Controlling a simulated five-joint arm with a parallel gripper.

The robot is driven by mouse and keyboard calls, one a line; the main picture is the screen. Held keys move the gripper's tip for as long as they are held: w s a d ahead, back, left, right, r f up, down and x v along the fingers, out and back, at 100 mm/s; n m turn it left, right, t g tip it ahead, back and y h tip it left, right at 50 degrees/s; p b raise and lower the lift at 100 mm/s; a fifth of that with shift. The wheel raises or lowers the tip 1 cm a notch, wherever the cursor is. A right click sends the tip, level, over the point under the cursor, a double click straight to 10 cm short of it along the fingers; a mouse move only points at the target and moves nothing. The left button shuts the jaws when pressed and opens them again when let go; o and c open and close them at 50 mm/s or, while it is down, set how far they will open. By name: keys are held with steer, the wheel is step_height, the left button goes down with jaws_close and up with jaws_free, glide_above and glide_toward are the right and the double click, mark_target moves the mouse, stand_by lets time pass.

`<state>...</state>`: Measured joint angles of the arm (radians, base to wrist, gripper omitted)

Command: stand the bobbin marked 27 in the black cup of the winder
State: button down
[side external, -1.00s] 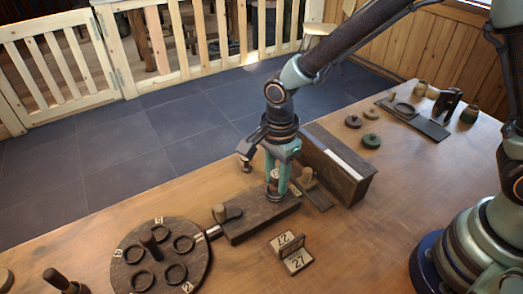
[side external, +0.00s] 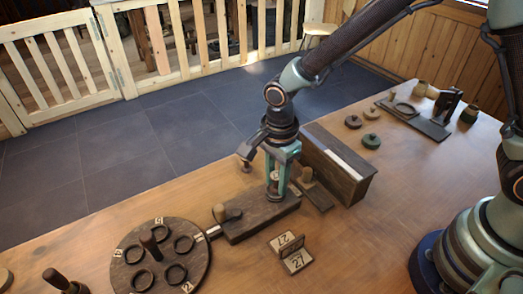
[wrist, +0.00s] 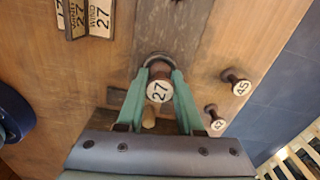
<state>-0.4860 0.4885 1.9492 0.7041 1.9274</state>
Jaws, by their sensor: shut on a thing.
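The bobbin marked 27 (wrist: 158,92) is upright between the green fingers of my gripper (side external: 276,192), its white numbered top facing the wrist camera. My gripper is shut on it, directly over the dark wooden winder base (side external: 262,222). In the wrist view, a dark rounded rim (wrist: 160,57), perhaps the black cup, shows just beyond the bobbin. The fingers hide most of that spot in the side view, so I cannot tell whether the bobbin's foot is inside the cup or above it.
A round dark plate (side external: 118,276) with several rings and a central peg stands at left. A bobbin marked 45 (wrist: 236,82) and a smaller one (wrist: 214,118) stand nearby. A long dark box (side external: 338,168) is close at right. Cards reading 27 (side external: 297,262) stand in front.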

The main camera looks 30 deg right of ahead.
steer(key=shift+f, duration=0.4)
stand_by(0.9)
steer(key=shift+c, duration=2.3)
jaws_free()
steer(key=shift+r, duration=4.4)
